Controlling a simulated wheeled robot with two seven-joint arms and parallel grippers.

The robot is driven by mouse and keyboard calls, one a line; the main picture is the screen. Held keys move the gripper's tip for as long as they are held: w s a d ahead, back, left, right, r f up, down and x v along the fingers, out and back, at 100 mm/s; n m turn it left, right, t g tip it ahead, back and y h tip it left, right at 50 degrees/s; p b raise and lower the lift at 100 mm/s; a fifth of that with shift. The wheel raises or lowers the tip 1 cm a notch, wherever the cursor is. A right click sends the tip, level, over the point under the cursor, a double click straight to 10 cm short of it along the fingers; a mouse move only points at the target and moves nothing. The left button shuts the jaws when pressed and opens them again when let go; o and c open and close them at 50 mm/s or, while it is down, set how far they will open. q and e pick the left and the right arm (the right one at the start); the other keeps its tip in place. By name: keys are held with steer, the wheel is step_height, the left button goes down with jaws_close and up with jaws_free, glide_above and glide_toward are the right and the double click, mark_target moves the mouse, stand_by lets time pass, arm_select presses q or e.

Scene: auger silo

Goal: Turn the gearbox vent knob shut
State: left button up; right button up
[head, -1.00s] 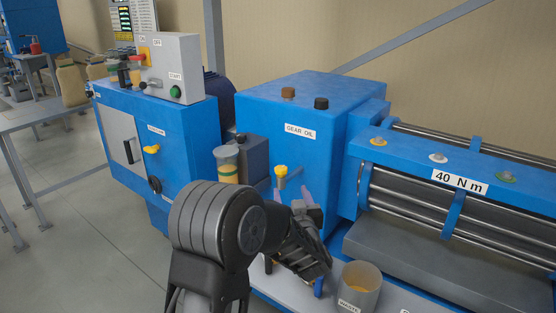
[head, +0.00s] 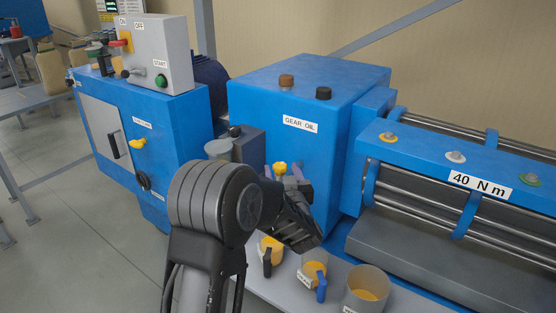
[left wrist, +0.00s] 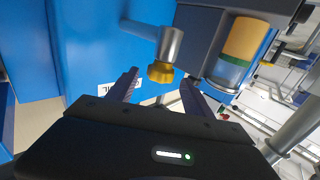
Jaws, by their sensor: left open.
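A yellow knob (head: 280,167) on a grey metal stem stands out from the front of the blue gearbox (head: 260,98) labelled GEAR OIL. No label shows that it is the vent knob. My left gripper (head: 284,174) is open and empty, its two fingers on either side of the knob in the head view. In the left wrist view the knob (left wrist: 160,73) appears between the open fingertips (left wrist: 159,82); I cannot tell whether they touch it. A brown cap (head: 287,81) and a black cap (head: 323,93) sit on top of the gearbox. My right gripper is not in view.
A clear jar with orange contents (left wrist: 244,40) stands close beside the knob. Below my gripper are several cups, including one with orange contents (head: 367,288). A grey control box (head: 158,50) stands at left.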

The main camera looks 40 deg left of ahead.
mark_target(279, 162)
arm_select(q)
steer(key=x, duration=0.6)
steer(key=shift+f+p, duration=0.1)
steer(key=shift+p, duration=0.3)
jaws_close()
